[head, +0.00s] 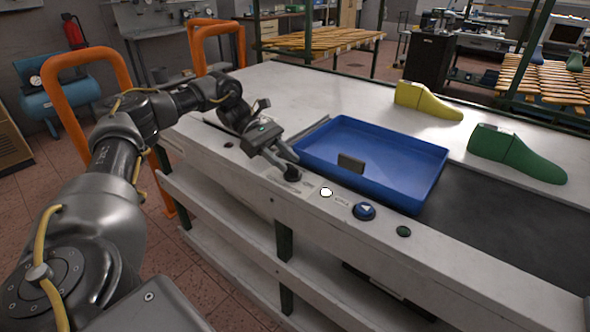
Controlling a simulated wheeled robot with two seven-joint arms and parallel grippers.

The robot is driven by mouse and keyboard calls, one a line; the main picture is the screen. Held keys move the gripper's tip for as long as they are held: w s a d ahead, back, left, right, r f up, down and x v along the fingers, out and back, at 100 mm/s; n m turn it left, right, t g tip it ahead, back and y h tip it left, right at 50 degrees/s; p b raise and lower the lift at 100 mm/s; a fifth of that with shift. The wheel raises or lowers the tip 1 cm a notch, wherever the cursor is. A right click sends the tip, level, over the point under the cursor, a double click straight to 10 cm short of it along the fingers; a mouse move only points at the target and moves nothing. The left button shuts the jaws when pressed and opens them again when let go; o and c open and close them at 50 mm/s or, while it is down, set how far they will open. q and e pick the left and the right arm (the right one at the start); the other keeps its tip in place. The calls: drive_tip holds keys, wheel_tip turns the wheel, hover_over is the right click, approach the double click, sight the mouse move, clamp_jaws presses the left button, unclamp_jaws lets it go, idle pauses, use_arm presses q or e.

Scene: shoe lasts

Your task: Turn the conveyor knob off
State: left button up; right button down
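My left gripper (289,165) reaches over the front rail of the conveyor table from the left. Its fingertips are at a round black knob (293,175), the leftmost of the larger controls, and partly cover it. I cannot tell whether the fingers grip the knob or only stand beside it. Further right on the same rail are a white button (326,192), a blue knob with a white mark (364,211) and a small dark green button (403,231). The labels are too small to read. My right gripper is out of view.
A blue tray (432,178) with a small dark block (350,163) lies just behind the controls. A yellow shoe last (428,101) and a green one (515,154) stand farther back. The dark belt (500,215) runs right of the tray.

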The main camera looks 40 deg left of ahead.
sight(294, 167)
use_arm(q)
drive_tip(key=shift+x, duration=1.8)
drive_tip(key=shift+r, duration=0.1)
drive_tip(key=shift+c, duration=0.4)
clamp_jaws()
